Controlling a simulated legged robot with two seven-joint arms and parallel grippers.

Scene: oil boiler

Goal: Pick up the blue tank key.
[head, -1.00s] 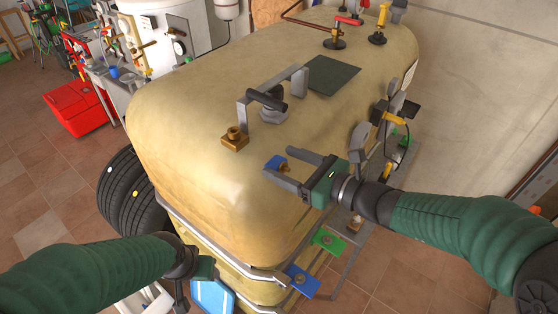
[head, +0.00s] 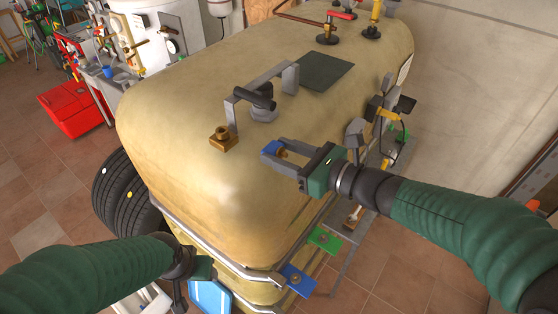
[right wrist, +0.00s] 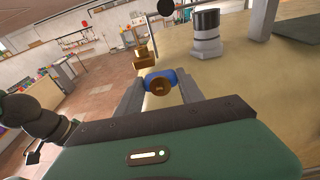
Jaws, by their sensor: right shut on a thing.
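The blue tank key (head: 270,147), with a brass part, is between the fingers of my right gripper (head: 274,149) over the cream tank top (head: 190,170). The right gripper is shut on it. In the right wrist view, the blue key (right wrist: 152,75) and its round brass end show between the two grey fingers (right wrist: 160,92). I cannot tell exactly how far it is above the tank. My left gripper (head: 200,268) is low at the tank's near left corner; its fingers are not clear.
Valves (head: 384,108) line the tank's right side. Blue (head: 298,281) and green (head: 324,238) plates sit below its near edge. A red box (head: 70,108) is far left.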

